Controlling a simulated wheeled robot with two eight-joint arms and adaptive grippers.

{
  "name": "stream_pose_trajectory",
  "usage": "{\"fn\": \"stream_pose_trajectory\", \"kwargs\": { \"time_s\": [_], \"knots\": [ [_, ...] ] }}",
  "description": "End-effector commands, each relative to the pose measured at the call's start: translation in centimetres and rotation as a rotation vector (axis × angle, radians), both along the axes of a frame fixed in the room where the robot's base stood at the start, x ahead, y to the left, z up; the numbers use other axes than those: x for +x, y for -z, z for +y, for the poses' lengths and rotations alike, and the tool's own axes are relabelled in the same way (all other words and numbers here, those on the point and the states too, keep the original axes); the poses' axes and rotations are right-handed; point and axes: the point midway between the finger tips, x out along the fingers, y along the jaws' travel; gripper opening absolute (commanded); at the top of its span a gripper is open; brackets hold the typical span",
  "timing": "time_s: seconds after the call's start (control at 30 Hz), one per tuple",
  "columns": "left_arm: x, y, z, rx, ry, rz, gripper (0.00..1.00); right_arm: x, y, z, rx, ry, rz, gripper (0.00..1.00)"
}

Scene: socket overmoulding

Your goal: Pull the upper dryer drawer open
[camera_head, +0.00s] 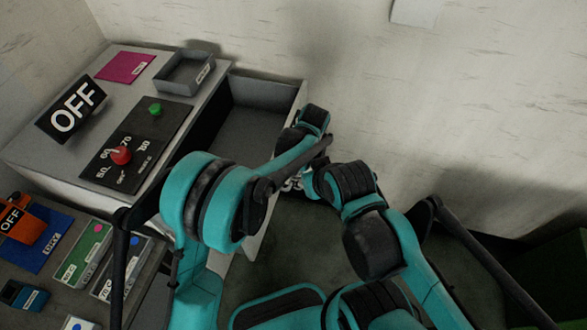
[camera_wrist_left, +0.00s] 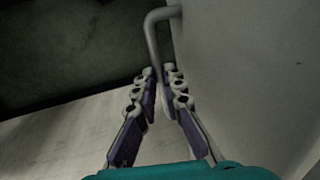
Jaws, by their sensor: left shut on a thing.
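The upper dryer drawer (camera_head: 255,128) stands open on the right side of the dryer cabinet (camera_head: 60,150) in the head view. The part of its inside that shows looks empty. My arms cover much of its front. In the left wrist view a grey bar handle (camera_wrist_left: 152,36) stands out from a pale panel (camera_wrist_left: 250,65). My left gripper (camera_wrist_left: 160,88) is shut on this handle, with a finger on each side of the bar. In the head view my arm hides the left gripper and handle. I cannot make out my right gripper behind the arm links.
On the cabinet top are a black OFF sign (camera_head: 72,110), a panel with a red knob (camera_head: 121,155) and green button (camera_head: 155,109), a pink card (camera_head: 124,67) and a grey tray (camera_head: 187,72). A lower bench (camera_head: 60,285) holds coloured cards.

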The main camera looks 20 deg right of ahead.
Motion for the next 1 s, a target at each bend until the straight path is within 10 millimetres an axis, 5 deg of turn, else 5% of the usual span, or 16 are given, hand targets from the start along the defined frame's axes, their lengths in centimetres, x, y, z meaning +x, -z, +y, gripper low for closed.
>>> {"fn": "stream_pose_trajectory", "kwargs": {
  "time_s": [0.1,0.2,0.57,1.0],
  "knots": [
    [0.0,0.0,0.0,0.0,0.0,0.0,0.0,0.0,0.0,0.0,0.0,0.0,0.0,0.4],
    [0.0,0.0,0.0,0.0,0.0,0.0,0.31,0.0,0.0,0.0,0.0,0.0,0.0,0.4],
    [0.0,-0.4,0.0,0.0,0.0,0.0,0.31,0.0,0.0,0.0,0.0,0.0,0.0,0.4],
    [0.0,-8.1,0.0,0.0,0.0,0.0,0.31,0.0,0.0,0.0,0.0,0.0,0.0,0.4]
  ]
}}
